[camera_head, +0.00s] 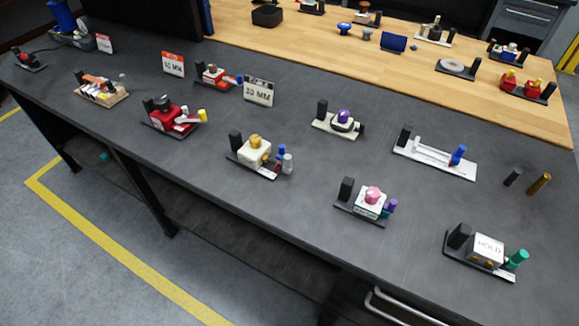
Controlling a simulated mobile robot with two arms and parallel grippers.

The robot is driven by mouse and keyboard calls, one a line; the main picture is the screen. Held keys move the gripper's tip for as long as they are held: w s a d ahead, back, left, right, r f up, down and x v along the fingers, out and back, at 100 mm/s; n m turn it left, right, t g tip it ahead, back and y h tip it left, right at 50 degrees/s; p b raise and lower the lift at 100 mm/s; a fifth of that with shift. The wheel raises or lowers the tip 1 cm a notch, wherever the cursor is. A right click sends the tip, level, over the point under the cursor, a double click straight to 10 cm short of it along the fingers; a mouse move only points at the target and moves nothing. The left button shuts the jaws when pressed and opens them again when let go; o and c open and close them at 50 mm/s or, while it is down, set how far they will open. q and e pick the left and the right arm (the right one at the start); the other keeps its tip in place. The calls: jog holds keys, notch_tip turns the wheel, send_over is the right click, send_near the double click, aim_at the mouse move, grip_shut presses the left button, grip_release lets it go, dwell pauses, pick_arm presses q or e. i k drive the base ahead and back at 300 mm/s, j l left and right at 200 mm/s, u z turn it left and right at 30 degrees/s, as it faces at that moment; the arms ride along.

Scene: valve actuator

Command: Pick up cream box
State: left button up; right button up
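A cream box (255,152) with a yellow knob on top sits on a dark base plate (240,160) near the front middle of the grey bench. A black post (235,139) stands at its left end, and small blue and pale grey cylinders (287,163) stand at its right. Two other pale boxes are in view: a white one with a pink knob (373,195) to the right, and one marked HOLD (488,249) at the far right. Neither gripper is in view, and nothing touches the cream box.
The dark grey bench (190,195) holds several similar fixtures, including a red one (175,115) to the left. A wooden worktop (330,50) lies further back. The bench's front edge is clear.

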aim_at(241, 153)
jog(key=i+j+z, duration=0.2)
jog(key=j+z, duration=0.15)
jog(key=j, duration=0.25)
jog(key=i+j+z, duration=0.1)
jog(key=j+z, duration=0.2)
jog(key=j, duration=0.3)
jog(key=j+z, duration=0.35)
jog(key=j, duration=0.25)
